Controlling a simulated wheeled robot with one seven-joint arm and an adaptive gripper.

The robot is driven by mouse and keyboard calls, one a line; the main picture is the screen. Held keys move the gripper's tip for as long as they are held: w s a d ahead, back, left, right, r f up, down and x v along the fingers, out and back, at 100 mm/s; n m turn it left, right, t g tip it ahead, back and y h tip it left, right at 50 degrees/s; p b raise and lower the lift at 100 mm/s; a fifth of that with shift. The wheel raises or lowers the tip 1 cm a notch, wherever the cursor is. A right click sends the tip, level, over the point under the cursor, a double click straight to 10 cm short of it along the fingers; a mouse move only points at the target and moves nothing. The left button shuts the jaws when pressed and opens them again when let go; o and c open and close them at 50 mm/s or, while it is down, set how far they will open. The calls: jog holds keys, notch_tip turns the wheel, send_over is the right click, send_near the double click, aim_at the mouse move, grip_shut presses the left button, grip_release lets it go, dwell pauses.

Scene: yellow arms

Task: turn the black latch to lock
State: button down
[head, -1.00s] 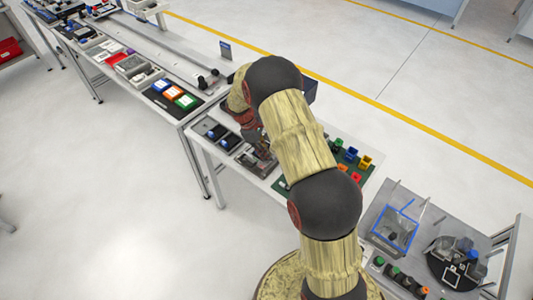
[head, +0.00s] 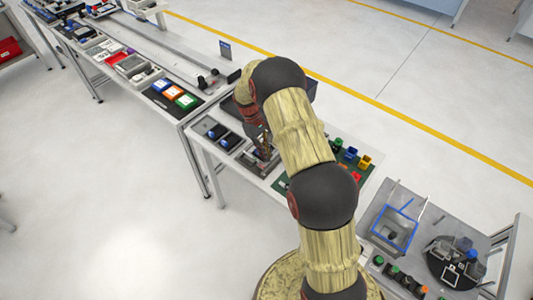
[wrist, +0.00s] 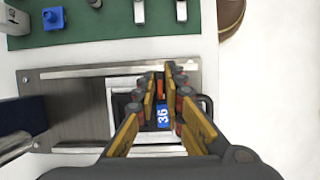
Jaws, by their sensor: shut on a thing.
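My gripper (wrist: 163,76) points down over a grey metal plate fixture (wrist: 68,100) in the wrist view. Its yellow-padded fingers are close together at the tips, shut on a small dark part that they mostly hide; it appears to be the black latch. Between the fingers a blue label marked 36 (wrist: 163,116) and a bit of orange show. A black loop-shaped edge (wrist: 208,106) sticks out right of the fingers. In the head view my gripper (head: 265,146) is at the fixture on the near table, partly hidden by my arm; the latch cannot be made out there.
A green board with a blue block (wrist: 53,19) lies beyond the fixture in the wrist view. In the head view, coloured blocks (head: 365,162) stand on that board, right of my arm. Small dark boxes (head: 215,131) sit left of the fixture.

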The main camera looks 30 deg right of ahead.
jog(key=shift+w, duration=0.1)
jog(key=c, duration=2.2)
grip_release()
jog(key=shift+o, duration=0.2)
jog(key=v, duration=1.2)
